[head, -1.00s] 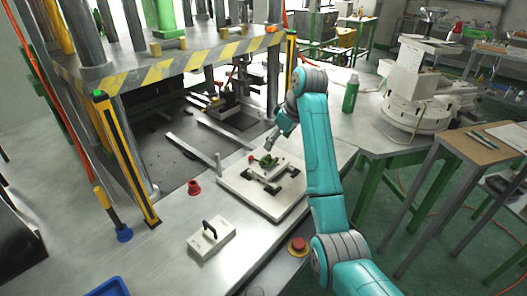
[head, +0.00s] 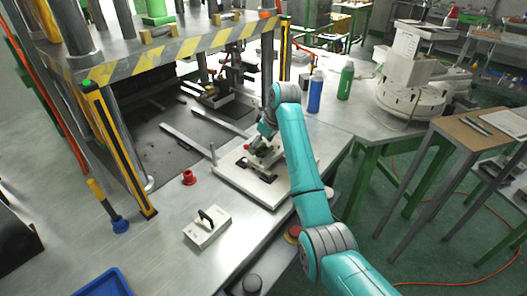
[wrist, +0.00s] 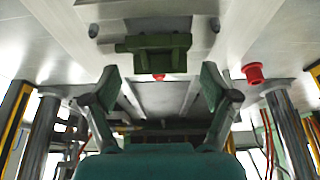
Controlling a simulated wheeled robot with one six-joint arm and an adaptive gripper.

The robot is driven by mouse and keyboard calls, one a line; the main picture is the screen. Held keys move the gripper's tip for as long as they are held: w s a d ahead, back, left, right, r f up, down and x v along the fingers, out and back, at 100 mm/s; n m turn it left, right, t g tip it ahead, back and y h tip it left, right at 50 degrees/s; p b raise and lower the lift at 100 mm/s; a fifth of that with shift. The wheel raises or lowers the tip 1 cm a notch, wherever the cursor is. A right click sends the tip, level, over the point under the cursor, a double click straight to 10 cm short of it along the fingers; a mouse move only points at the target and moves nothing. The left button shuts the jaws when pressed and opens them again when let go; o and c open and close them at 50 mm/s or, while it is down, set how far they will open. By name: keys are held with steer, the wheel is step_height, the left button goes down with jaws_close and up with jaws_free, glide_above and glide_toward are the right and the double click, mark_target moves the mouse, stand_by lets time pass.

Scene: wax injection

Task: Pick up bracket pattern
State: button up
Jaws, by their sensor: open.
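The green bracket pattern (wrist: 153,52) shows in the wrist view just beyond my open fingers, roughly centred between them. In the head view it sits on the pale mould plate (head: 228,180) and is mostly hidden by my gripper (head: 262,140). My gripper, also in the wrist view (wrist: 157,85), has its two green-padded fingers spread wide with nothing between them. I see a gap between the fingertips and the pattern in the wrist view.
A red cup-like part (head: 188,177) and a white block with a black handle (head: 207,229) stand on the bench. The press with its striped edge (head: 175,58) rises to the left. Blue (head: 315,92) and green (head: 345,80) bottles stand behind my arm.

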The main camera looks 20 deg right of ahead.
steer(key=shift+w+f, duration=0.1)
steer(key=shift+f, duration=0.05)
steer(key=c, duration=1.1)
